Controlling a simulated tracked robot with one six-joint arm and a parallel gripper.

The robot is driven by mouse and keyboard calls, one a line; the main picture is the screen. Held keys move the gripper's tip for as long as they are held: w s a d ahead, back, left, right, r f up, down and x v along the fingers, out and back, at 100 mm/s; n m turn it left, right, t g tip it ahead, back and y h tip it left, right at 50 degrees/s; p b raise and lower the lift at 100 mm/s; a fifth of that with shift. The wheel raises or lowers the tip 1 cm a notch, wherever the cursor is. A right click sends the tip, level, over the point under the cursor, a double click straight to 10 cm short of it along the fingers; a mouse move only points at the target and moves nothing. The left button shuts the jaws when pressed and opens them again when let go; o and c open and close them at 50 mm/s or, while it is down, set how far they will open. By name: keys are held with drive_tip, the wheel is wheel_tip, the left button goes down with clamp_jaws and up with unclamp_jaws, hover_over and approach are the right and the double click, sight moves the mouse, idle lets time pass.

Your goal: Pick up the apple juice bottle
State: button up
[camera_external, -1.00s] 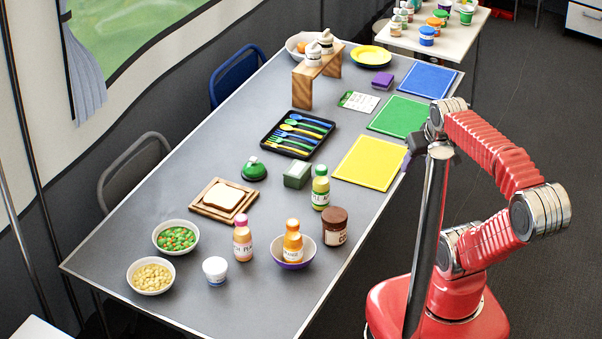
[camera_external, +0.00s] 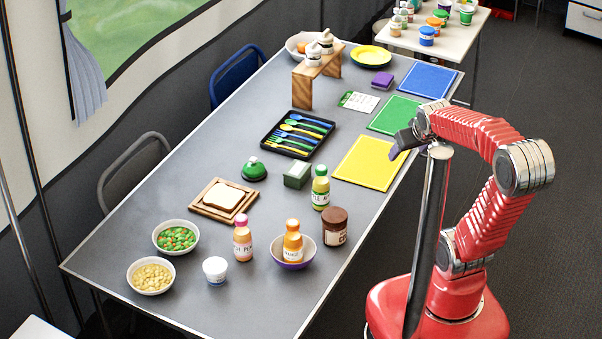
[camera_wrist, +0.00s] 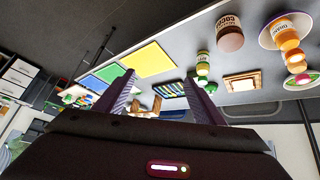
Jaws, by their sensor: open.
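The apple juice bottle (camera_external: 320,188), green with a green cap and a white label, stands upright on the grey table (camera_external: 250,290), left of the yellow board. In the wrist view, where the scene appears upside down, the bottle (camera_wrist: 203,66) shows above and right of the right finger. My gripper (camera_external: 396,148) is open and empty, above the table's right edge by the yellow board, well apart from the bottle. Its two fingers (camera_wrist: 160,84) show spread in the wrist view.
A brown cocoa jar (camera_external: 335,226) stands close in front of the bottle. A bowl (camera_external: 308,250) holds an orange bottle (camera_external: 292,240). A green-grey box (camera_external: 297,174) is just behind left. Yellow (camera_external: 368,163) and green boards (camera_external: 394,115) lie flat near the gripper.

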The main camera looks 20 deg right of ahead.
drive_tip(key=w+f+n+t, duration=0.1)
drive_tip(key=w+f+t, duration=0.1)
drive_tip(key=w+f, duration=0.45)
drive_tip(key=n+t+y, duration=0.2)
drive_tip(key=n+y, duration=0.2)
drive_tip(key=y, duration=0.4)
approach(326, 186)
drive_tip(key=x, duration=0.3)
drive_tip(key=shift+s+a+r, duration=0.1)
drive_tip(key=shift+s, duration=0.2)
drive_tip(key=shift+w, duration=0.15)
drive_tip(key=x, duration=0.8)
drive_tip(key=shift+w, duration=0.25)
